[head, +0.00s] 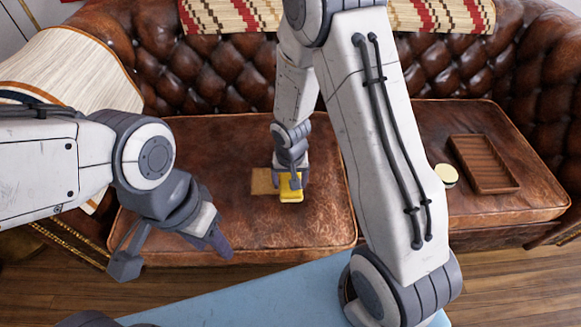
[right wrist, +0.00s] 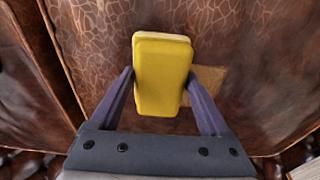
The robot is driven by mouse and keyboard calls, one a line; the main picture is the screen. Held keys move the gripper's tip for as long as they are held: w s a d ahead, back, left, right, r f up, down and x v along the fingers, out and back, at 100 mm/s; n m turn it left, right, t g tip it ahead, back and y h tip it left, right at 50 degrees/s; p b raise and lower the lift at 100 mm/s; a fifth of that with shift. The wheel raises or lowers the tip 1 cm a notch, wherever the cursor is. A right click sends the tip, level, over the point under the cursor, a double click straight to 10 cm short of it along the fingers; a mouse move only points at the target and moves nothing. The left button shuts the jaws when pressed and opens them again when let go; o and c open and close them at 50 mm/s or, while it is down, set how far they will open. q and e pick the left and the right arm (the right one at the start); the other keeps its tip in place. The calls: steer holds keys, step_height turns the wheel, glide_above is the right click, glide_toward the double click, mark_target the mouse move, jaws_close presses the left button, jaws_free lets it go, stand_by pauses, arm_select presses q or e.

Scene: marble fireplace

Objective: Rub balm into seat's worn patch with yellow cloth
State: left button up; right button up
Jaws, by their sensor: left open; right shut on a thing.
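The yellow cloth (head: 291,192), a folded block-like pad, is held between the fingers of my right gripper (head: 289,178), low over the brown leather seat (head: 240,225). The right wrist view shows the cloth (right wrist: 162,75) between the two fingers of that gripper (right wrist: 160,88). A tan worn patch (head: 263,181) shows just left of the cloth, which hides part of it. The patch also shows beside the cloth in the right wrist view (right wrist: 208,79). I cannot tell whether the cloth touches the leather. My left gripper (head: 170,250) is open and empty over the seat's front left edge.
A small round cream-topped tin (head: 446,175) and a brown ribbed tray (head: 484,163) sit on the right cushion. A pale woven throw (head: 75,70) drapes the left arm; a striped one (head: 235,17) lies on the backrest. My right arm covers the seat's middle.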

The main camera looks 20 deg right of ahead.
step_height(320, 180, up, 4)
steer(key=p, duration=0.3)
steer(key=shift+r, duration=0.15)
stand_by(0.4)
